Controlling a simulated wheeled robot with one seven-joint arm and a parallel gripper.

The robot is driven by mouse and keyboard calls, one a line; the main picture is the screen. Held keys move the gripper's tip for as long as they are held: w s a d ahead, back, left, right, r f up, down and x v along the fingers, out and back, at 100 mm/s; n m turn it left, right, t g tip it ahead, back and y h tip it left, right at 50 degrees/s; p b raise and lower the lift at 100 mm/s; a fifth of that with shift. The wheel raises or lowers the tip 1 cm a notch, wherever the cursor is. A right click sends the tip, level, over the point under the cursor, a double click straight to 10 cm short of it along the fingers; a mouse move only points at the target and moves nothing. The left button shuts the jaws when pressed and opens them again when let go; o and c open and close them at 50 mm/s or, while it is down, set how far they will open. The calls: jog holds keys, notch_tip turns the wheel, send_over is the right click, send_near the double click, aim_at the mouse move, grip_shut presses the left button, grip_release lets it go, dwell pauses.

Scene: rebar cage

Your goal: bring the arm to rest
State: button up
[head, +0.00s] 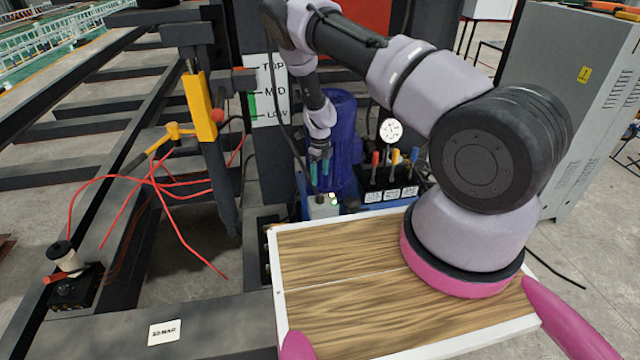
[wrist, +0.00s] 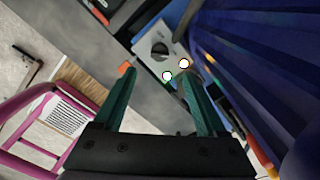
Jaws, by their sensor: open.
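My arm reaches out from its base on my wooden-topped deck, bends at the elbow and hangs down near the blue motor. My gripper (head: 319,172) points downward just above a small grey control box (head: 322,207). In the wrist view my gripper (wrist: 160,90) shows two teal fingers spread apart with nothing between them. Beyond the fingertips is the control box (wrist: 157,50), with a dark round knob and two bright white lights. I cannot tell the exact gap between fingertips and box.
A ribbed blue motor (head: 345,140) stands close beside my gripper. A lever panel (head: 392,178) with red, yellow and blue handles and a gauge (head: 391,131) are to the right. A yellow clamp post (head: 200,105) and loose red wires (head: 165,190) are left. A grey cabinet (head: 575,100) stands far right.

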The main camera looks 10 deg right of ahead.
jog(key=shift+r, duration=0.35)
notch_tip(320, 180, up, 19)
jog(key=w+a+n+t+y, duration=0.1)
jog(key=n+y, duration=0.1)
jog(key=n, duration=0.2)
jog(key=s+d+r+n+t+y, duration=0.1)
jog(key=s+r+n, duration=0.35)
jog(key=r, duration=0.95)
jog(key=s+d+r+n+t+y, duration=0.1)
jog(key=s+r+n, duration=0.35)
jog(key=r, duration=0.95)
jog(key=s+d+r+n+t+h, duration=0.1)
jog(key=s+r+n, duration=0.4)
jog(key=s, duration=0.8)
jog(key=s+d+r+n+t+h, duration=0.1)
jog(key=s+d+r+n+t, duration=0.2)
jog(key=s, duration=0.9)
notch_tip(320, 180, up, 4)
jog(key=shift+s+d+f+n, duration=0.1)
jog(key=shift+s+d+n, duration=0.25)
jog(key=shift+n, duration=0.75)
